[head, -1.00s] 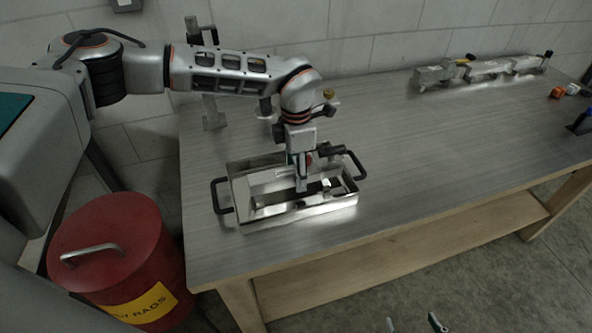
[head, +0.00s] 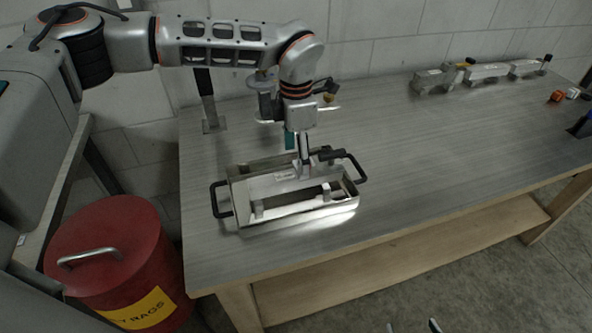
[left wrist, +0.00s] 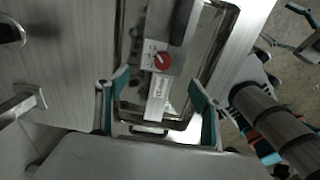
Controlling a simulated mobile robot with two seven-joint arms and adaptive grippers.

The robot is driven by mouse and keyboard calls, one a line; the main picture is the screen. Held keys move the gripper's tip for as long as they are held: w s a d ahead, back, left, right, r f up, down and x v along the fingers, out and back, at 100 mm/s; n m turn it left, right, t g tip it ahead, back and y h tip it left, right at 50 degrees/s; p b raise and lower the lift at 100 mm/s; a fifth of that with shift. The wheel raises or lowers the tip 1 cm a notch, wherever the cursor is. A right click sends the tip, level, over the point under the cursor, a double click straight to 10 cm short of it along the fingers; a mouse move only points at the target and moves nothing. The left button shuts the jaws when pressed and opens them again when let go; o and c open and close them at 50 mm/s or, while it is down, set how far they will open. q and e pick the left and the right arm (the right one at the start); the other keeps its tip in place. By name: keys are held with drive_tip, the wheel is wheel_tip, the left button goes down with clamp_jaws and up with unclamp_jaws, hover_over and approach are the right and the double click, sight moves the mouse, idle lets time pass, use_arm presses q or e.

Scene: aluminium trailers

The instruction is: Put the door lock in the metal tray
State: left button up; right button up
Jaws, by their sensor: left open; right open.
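The metal tray (head: 240,222) is a shiny open box with black end handles near the table's front left. The door lock (head: 286,175) shows as a silver plate with a black lever along the tray's far side. My right gripper (head: 411,327) is open at the bottom edge.
A post on a base (head: 210,115) and a grey clamp-like fixture (head: 266,100) stand behind the tray. Metal parts (head: 470,74) line the far back. Small orange items (head: 557,96) lie far right. A red rag bin (head: 115,250) stands left of the table. The table's middle is clear.

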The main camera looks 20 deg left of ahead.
sight(296, 170)
use_arm(q)
drive_tip(key=shift+r, duration=2.7)
